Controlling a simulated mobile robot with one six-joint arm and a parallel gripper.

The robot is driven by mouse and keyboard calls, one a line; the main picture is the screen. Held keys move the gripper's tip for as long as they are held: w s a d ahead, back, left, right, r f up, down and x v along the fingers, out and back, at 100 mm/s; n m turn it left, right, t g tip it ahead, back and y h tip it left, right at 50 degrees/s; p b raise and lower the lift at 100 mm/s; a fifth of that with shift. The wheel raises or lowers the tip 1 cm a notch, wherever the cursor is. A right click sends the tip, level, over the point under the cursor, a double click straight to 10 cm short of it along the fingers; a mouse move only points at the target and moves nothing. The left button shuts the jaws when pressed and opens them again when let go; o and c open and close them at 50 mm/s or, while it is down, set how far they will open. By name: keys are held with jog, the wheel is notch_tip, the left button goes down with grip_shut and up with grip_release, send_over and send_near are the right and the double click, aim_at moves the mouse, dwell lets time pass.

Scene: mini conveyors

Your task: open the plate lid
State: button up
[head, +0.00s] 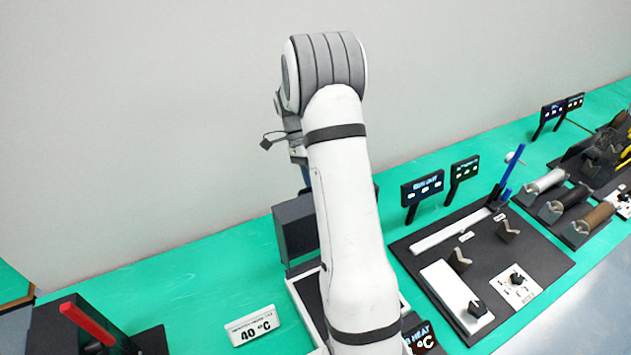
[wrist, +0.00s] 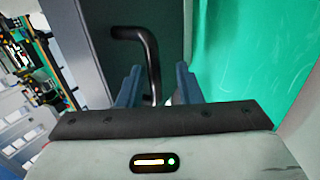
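The plate lid appears to be the dark grey box-like panel (head: 296,232), standing raised behind my arm in the head view. In the wrist view the dark grey panel (wrist: 98,55) carries a bent black bar handle (wrist: 153,60). My gripper (wrist: 159,82) has its two blue-grey fingers apart. The lower part of the handle runs into the gap between them, nearer the left finger. I see a gap on the right side; contact on the left is unclear. In the head view my arm hides most of the gripper and the panel's right side.
A red lever (head: 88,323) is at lower left. A black board (head: 540,262) with knobs and a blue lever stands right.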

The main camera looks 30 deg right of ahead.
jog(key=shift+s+r, duration=0.1)
jog(key=shift+r, duration=0.1)
jog(key=b+v, duration=0.2)
jog(key=v, duration=0.5)
jog(key=shift+w+r, duration=0.25)
jog(key=shift+r, duration=0.05)
